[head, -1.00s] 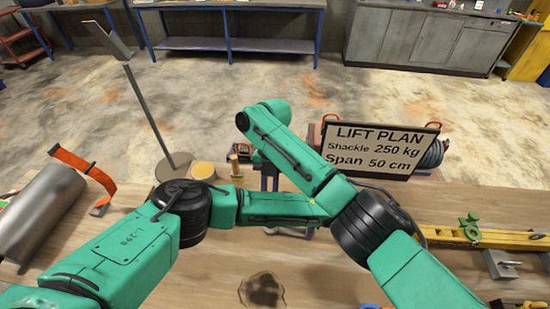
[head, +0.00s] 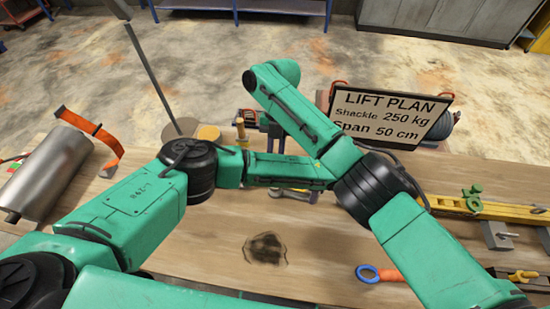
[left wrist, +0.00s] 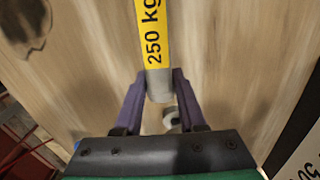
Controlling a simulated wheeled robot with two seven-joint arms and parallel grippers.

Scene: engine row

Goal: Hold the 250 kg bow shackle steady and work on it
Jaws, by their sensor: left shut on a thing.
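In the left wrist view, the purple fingers of my left gripper (left wrist: 158,105) are shut on the rounded grey end of a bar (left wrist: 158,86). A yellow strip marked "250 kg" (left wrist: 153,40) runs up from this end. A small grey ring-like part (left wrist: 172,118) shows beside it, between the fingers. I cannot make out the full shape of the shackle. In the head view my green arms cover much of the work area. A little metal hardware (head: 290,193) shows below my left forearm, too small to tell. My right gripper's jaws cannot be made out.
The lift plan sign (head: 390,115) reads shackle 250 kg, span 50 cm. A grey cylinder (head: 45,175) and orange strap (head: 95,140) lie left. A yellow beam (head: 500,210) lies right. The wooden bench (head: 200,260) has a dark stain (head: 265,249).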

